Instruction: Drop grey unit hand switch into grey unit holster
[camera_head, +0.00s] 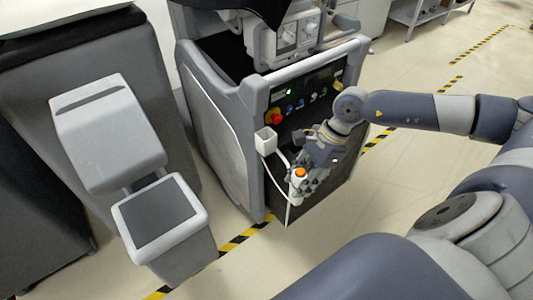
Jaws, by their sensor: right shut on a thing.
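The grey unit (225,130) is a cart with an open dark front and a panel of controls near its top edge. Its holster (265,141) is a small pale square cup on the front left corner. My right gripper (303,182) is shut on the hand switch, whose orange button (301,173) points up. The fingers hide most of the switch body. The switch is below and to the right of the holster, apart from it, in front of the unit. My left gripper is not in view.
A white cable (288,212) hangs near the gripper. A red knob (275,117) sits on the panel behind the holster. A grey bin-like stand (160,215) is at the left. Yellow-black floor tape (240,237) runs past the cart; open floor lies at the right.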

